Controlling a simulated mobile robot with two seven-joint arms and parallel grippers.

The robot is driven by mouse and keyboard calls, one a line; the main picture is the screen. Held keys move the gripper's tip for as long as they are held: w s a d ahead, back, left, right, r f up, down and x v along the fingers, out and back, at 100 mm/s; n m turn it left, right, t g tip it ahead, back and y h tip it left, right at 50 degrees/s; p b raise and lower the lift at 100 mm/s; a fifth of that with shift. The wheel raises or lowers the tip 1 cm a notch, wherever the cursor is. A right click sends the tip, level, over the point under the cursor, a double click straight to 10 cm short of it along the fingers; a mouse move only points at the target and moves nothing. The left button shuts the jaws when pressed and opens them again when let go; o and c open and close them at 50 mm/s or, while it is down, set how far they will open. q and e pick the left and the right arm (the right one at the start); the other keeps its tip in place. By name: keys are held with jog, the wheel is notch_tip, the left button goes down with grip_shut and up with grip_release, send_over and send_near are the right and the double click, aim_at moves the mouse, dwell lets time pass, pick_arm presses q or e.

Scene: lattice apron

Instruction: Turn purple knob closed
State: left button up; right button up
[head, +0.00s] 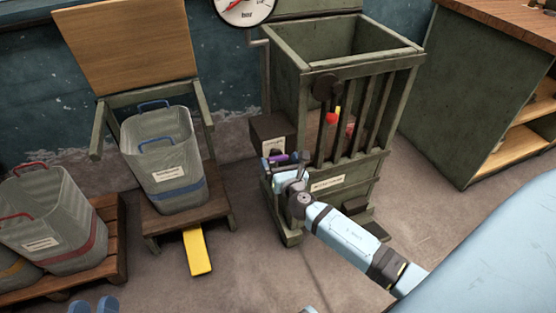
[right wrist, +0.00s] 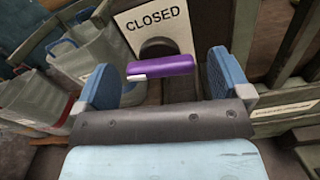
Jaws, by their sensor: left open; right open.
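The purple knob (right wrist: 160,65) is a bar lying nearly level in the right wrist view, with a white mark at its left end. It sits in front of a dark round hub, below a plate reading CLOSED (right wrist: 156,24). In the head view the knob (head: 278,158) shows small on the box at the left of the green slatted bin. My right gripper (right wrist: 162,78) is open, with one blue finger on each side of the knob and visible gaps between. In the head view my right gripper (head: 287,166) partly covers this area. My left gripper (head: 93,306) is at the bottom edge, open.
The green slatted bin (head: 330,175) has red and yellow items behind its bars. A grey bin with a blue band (head: 168,188) stands on a wooden stand with a yellow pedal (head: 197,251). A pallet (head: 112,245) holds more bins at left. Open floor lies between.

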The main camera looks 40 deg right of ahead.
pick_arm(q)
jog(key=shift+d+r, duration=0.1)
jog(key=shift+r, duration=0.15)
pick_arm(e)
jog(key=shift+x, duration=0.8)
jog(key=c, duration=0.9)
jog(key=shift+c, duration=0.2)
